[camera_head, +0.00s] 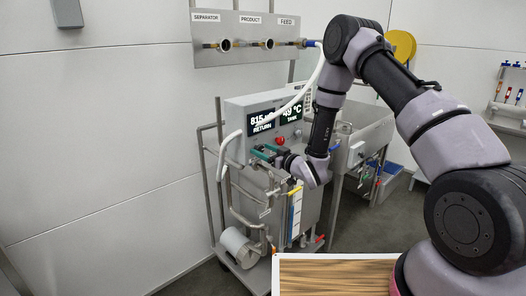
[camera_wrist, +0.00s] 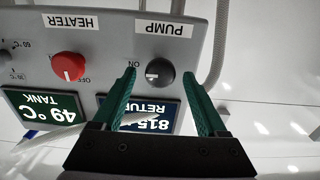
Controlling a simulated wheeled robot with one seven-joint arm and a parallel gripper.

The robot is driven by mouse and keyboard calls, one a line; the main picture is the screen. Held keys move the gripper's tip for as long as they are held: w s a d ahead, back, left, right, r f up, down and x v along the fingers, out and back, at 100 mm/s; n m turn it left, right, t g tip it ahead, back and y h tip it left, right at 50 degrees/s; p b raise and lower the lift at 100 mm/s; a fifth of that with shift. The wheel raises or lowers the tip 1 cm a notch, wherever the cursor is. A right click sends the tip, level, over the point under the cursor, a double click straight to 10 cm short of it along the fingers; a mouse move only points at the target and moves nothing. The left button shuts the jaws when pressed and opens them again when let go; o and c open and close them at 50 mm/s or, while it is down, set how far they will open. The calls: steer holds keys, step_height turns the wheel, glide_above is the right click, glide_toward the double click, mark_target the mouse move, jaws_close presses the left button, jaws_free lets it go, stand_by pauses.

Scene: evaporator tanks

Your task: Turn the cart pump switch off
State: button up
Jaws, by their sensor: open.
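The pump switch, a round black knob (camera_wrist: 160,72), sits on the grey control panel under the PUMP label (camera_wrist: 164,29); the wrist picture is upside down. My gripper (camera_wrist: 159,69) is open, with one green finger on each side of the knob. No clear contact with the knob shows. In the head view my gripper (camera_head: 266,153) is at the panel's front and hides the pump knob.
The red heater knob (camera_wrist: 68,67) is left of the pump knob in the wrist view, beside my left finger. Displays (camera_wrist: 45,106) adjoin the knobs. A white hose (camera_head: 296,100) passes in front of the cart (camera_head: 244,112). A valve panel (camera_head: 245,47) hangs above.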

steer(key=shift+w+a, duration=0.15)
jaws_close()
